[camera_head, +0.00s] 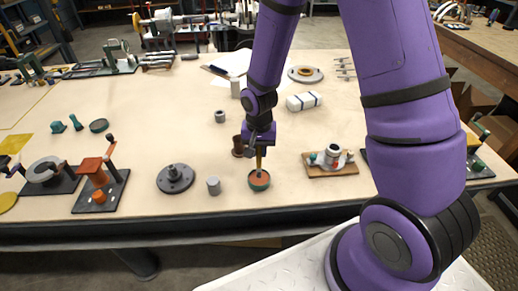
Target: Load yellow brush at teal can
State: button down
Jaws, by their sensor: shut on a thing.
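My gripper (259,142) points down near the front edge of the table, shut on the yellow brush (259,161). The brush hangs upright, its lower end at the teal can (259,187). The can is a short round teal pot with an orange-red top face, standing close to the table's front edge. The brush tip meets or overlaps the orange-red face in the picture; I cannot tell how deep it reaches. My arm hides part of the table behind the gripper.
A grey cylinder (214,185) and a dark round flange (175,178) stand left of the can. A dark brown cup (238,146) is close beside the gripper. A wooden block with a clamped part (331,160) lies to the right. The table (150,110) has clear room further back.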

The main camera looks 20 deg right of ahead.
jog(key=shift+f, duration=0.6)
dwell(1.7)
jog(key=shift+r, duration=3.55)
